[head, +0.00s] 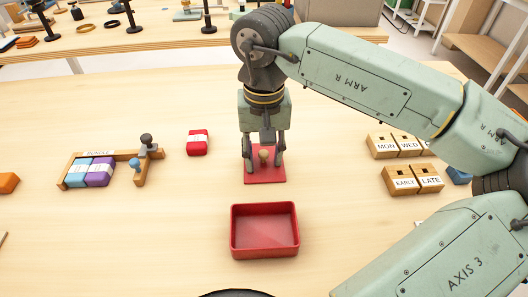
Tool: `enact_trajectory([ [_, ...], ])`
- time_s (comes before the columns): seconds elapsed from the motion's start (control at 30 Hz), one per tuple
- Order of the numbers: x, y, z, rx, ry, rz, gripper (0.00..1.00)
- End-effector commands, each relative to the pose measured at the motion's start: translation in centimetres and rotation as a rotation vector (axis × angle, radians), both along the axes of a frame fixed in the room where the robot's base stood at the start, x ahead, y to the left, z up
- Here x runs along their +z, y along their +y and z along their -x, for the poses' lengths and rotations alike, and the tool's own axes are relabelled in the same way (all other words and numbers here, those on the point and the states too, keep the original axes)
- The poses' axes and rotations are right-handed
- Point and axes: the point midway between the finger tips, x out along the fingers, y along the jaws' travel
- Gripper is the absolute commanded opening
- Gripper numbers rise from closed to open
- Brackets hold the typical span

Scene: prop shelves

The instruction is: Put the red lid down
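The red lid (265,179) is a flat red square with a small tan knob (264,155). It appears to lie flat on the table, behind the open red box (265,252). My gripper (264,162) points down over the lid. Its two fingers stand on either side of the knob, with a visible gap on each side, so it looks open. Whether the fingertips touch the lid I cannot tell. The red box is empty and stands apart from the lid, nearer to me.
A small red labelled block (198,142) lies left of the lid. A wooden rack (107,167) with blue and purple pieces stands farther left. Wooden blocks marked MON and WED (395,146) and EARLY and LATE (412,180) sit at the right. Table around the lid is clear.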

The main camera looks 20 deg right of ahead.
Motion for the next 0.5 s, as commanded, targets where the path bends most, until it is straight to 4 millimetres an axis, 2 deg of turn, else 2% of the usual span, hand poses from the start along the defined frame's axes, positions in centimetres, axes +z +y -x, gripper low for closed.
enact_trajectory([
  [0.17,2.1,0.0,-0.1,-0.001,-0.003,0.001,0.36],
  [0.5,9.4,0.0,-0.1,0.0,-0.003,0.001,0.36],
])
